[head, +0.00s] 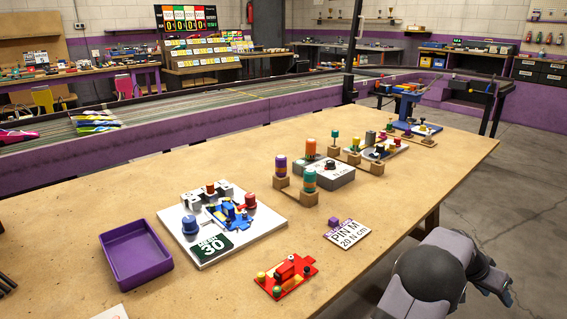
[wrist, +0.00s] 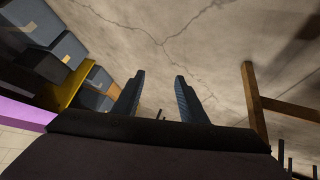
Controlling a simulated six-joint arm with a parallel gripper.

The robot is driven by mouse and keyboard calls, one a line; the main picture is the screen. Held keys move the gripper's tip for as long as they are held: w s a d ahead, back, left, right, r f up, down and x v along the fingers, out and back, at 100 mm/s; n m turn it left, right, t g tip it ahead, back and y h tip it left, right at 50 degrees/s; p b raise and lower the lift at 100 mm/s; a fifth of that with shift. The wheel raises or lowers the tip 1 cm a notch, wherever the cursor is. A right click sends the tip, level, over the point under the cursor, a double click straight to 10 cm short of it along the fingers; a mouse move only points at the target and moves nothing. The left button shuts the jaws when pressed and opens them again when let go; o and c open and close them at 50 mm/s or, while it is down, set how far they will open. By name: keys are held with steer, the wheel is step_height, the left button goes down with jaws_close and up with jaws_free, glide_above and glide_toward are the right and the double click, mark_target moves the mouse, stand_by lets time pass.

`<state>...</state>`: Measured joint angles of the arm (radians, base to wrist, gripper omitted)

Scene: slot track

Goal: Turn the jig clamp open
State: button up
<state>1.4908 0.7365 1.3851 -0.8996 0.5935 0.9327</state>
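A white jig plate (head: 258,230) marked "MESH 30" lies on the wooden table left of centre. It bears a blue chassis part (head: 231,217), a blue round knob (head: 190,226), a red knob (head: 251,200) and a pale clamp-like block (head: 221,188) at its back. Which piece is the jig clamp, and how it is turned, I cannot tell for sure. My gripper (head: 506,296) is at the lower right, off the table's edge and far from the jig. In the wrist view its two fingers (wrist: 160,78) are apart with nothing between them, and the jig is out of view.
A purple tray (head: 143,284) stands left of the jig. A red chassis (head: 287,276) lies in front. A "PIN M 20 N cm" card (head: 346,233) lies right. A grey box with a dial (head: 325,171) and wooden blocks with coloured stacks (head: 310,198) stand behind.

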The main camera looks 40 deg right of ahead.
steer(key=a+r+m+g+y+p, duration=0.1)
steer(key=a+r+p, duration=0.2)
steer(key=r+p, duration=0.3)
steer(key=w+a+r+t+y+p, duration=0.1)
steer(key=w+a+r+y+p, duration=0.4)
steer(key=a+r+p, duration=0.65)
steer(key=w+a+r+y+p, duration=0.3)
steer(key=w+a+r+p, duration=0.4)
steer(key=a+r+p, duration=0.45)
steer(key=w+a+r+t+y+p, duration=0.1)
steer(key=w+a+r+y+p, duration=0.4)
steer(key=a+r+p, duration=0.6)
steer(key=m+t+h+p, duration=0.4)
steer(key=m+t+p, duration=0.2)
steer(key=t+p, duration=0.1)
glide_toward(251, 195)
steer(key=f, duration=0.1)
steer(key=shift+p+x, duration=1.15)
steer(key=shift+x, duration=2.8)
steer(key=shift+w+a, duration=0.1)
jaws_close()
